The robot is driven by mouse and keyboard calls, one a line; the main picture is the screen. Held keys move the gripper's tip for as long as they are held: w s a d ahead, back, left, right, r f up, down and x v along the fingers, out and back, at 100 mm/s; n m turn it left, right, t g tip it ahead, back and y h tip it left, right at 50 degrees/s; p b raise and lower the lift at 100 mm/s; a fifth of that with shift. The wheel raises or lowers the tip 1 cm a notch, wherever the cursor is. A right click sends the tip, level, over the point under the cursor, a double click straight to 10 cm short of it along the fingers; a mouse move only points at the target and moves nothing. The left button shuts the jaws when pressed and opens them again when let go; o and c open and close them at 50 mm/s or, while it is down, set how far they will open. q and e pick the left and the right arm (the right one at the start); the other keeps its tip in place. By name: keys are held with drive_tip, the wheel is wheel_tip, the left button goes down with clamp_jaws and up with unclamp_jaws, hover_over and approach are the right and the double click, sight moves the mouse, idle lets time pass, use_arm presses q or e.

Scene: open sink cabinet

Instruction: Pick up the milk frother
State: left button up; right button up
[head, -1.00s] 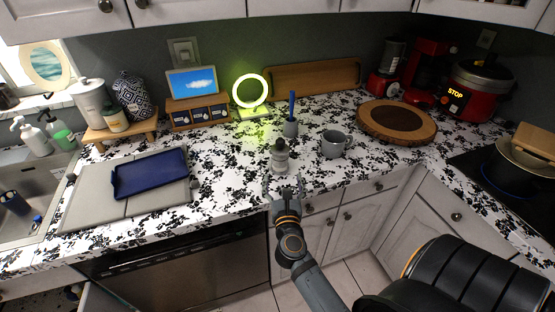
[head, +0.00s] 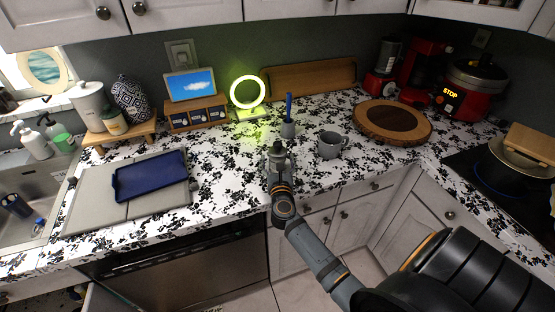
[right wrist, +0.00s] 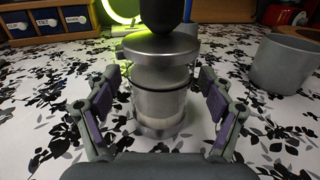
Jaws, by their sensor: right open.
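The milk frother appears to be the silver and clear cylinder with a black knob on top (head: 277,147). It stands upright on the counter near the front edge. In the right wrist view the frother (right wrist: 160,82) fills the middle. My right gripper (right wrist: 160,108) is open, with one finger on each side of its body. Small gaps show between the fingers and the frother. In the head view my right gripper (head: 279,165) reaches it from the front and hides its lower part. My left gripper is not in view.
A grey mug (head: 331,145) stands just right of the frother. Behind it is a grey cup (head: 288,129) with a blue stick, and a glowing ring lamp (head: 234,94). A blue tray (head: 150,176) lies to the left. Bare patterned counter lies between tray and frother.

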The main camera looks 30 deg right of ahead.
sight(277, 142)
drive_tip(key=shift+s+r, duration=0.1)
drive_tip(key=shift+a, duration=0.1)
drive_tip(key=shift+c, duration=1.4)
drive_tip(key=c, duration=1.1)
drive_tip(key=shift+o, duration=0.2)
drive_tip(key=shift+r, duration=0.7)
wheel_tip(277, 142, up, 10)
drive_tip(key=p, duration=0.3)
drive_tip(key=shift+p, duration=0.3)
wheel_tip(277, 142, up, 17)
drive_tip(key=p, duration=0.1)
drive_tip(key=shift+f+p, duration=0.2)
drive_tip(key=shift+p, duration=0.15)
